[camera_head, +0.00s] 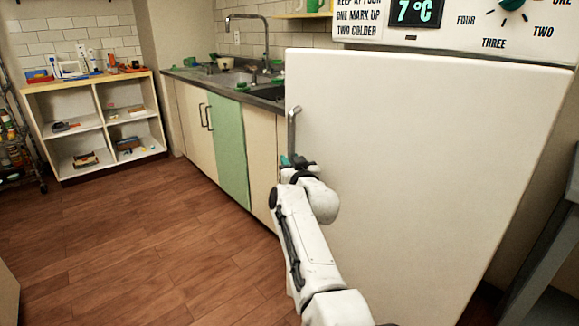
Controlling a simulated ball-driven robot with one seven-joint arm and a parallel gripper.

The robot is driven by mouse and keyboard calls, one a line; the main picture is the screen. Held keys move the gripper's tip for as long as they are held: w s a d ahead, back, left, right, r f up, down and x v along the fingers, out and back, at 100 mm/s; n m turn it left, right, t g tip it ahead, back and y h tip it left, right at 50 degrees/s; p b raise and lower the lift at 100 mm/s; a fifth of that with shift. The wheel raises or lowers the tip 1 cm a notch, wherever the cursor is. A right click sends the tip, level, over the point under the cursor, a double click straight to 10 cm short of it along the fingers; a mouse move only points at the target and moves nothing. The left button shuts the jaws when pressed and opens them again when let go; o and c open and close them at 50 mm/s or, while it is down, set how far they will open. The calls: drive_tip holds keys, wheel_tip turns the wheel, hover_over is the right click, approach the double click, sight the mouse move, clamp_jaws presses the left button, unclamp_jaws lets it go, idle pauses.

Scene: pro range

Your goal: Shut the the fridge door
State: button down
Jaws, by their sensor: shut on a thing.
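The fridge door (430,160) is a large white panel filling the right half of the head view. Its left edge stands out past the left edge of the control panel above, so it looks ajar, but the gap itself is hidden. A grey bar handle (293,128) runs upright along the door's left edge. My gripper (295,163) is at the lower part of this handle and is shut on it. The fingertips are small and partly hidden by my wrist.
The fridge's control panel (450,22) reads 7 °C. A counter with a sink (228,78) and a green cabinet door (227,150) stands behind, left of the fridge. A low shelf unit (97,125) is at the far left. The wooden floor (130,240) between is clear.

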drive_tip(key=shift+w+d+f, duration=0.1)
drive_tip(key=shift+d+f, duration=0.15)
drive_tip(key=shift+d, duration=0.15)
drive_tip(key=c, duration=1.3)
unclamp_jaws()
drive_tip(key=shift+o, duration=1.1)
drive_tip(key=shift+d+r, duration=0.1)
drive_tip(key=shift+d, duration=0.1)
drive_tip(key=shift+a, duration=0.1)
drive_tip(key=shift+a+r, duration=0.1)
drive_tip(key=shift+a, duration=0.05)
drive_tip(key=p+v, duration=0.4)
drive_tip(key=v, duration=0.7)
drive_tip(key=shift+p, duration=0.3)
drive_tip(key=shift+w, duration=0.1)
